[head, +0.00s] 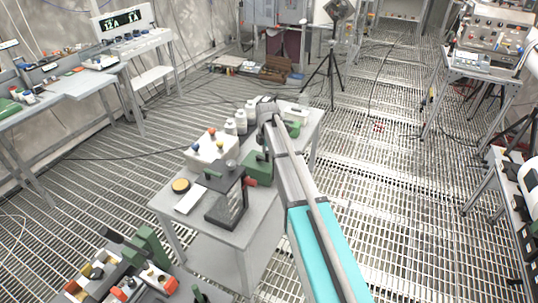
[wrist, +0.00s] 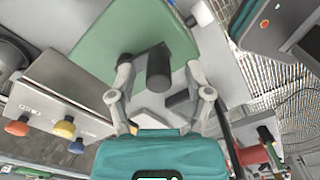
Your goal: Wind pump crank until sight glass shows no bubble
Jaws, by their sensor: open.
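In the wrist view my gripper (wrist: 158,74) is open, one finger on each side of a short black cylindrical handle (wrist: 158,66). A gap shows on both sides, and I cannot tell whether either finger touches. The handle stands in front of a green block (wrist: 128,32), which looks like the pump's crank part. In the head view my arm reaches over the grey table, and I cannot make out the fingers there.
A pale box with coloured knobs (head: 210,147) stands on the table, also in the wrist view (wrist: 62,108). White bottles (head: 241,121) stand behind. The grating floor (head: 400,190) to the right is mostly open.

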